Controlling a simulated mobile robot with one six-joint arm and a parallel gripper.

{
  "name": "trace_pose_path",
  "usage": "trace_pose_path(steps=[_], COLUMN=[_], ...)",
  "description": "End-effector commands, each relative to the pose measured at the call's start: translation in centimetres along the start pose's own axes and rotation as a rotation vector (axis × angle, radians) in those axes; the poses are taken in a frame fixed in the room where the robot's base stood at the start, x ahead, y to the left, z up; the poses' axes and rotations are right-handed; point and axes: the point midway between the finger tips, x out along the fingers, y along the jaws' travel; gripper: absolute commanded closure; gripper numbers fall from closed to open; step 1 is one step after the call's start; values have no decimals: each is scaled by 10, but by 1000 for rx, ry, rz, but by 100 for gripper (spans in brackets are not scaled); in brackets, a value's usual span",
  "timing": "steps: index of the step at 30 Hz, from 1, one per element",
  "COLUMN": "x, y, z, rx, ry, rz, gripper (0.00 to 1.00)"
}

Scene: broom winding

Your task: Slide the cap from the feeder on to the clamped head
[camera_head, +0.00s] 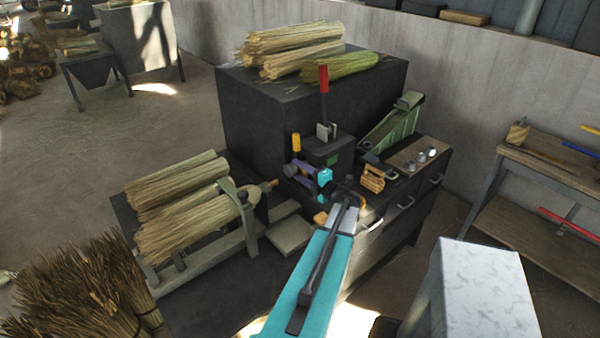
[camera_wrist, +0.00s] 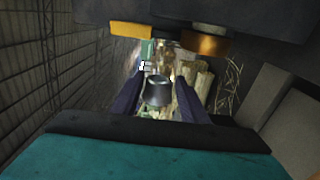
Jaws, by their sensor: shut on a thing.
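My gripper (camera_wrist: 158,100) is shut on a dark grey metal cap (camera_wrist: 157,91), with a dark finger on each side of it in the wrist view. The cap is apart from that head. A green sloped chute (camera_head: 390,132), perhaps the feeder, stands behind and right of my gripper.
A lever fixture with a red handle (camera_head: 324,79) stands just behind my gripper. A tray with small metal pieces (camera_head: 421,158) and a wooden block (camera_head: 373,180) is to the right. Straw bundles (camera_head: 290,47) lie on the dark block behind. A pale-topped stand (camera_head: 485,275) is front right.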

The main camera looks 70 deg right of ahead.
Motion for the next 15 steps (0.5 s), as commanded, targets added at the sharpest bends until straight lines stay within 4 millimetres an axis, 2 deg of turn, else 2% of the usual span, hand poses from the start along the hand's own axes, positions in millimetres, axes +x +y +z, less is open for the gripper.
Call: trace_pose_path(steps=[15], x=[14], y=[-18], z=[0], rx=[0], ry=[2], rz=[0], gripper=[81])
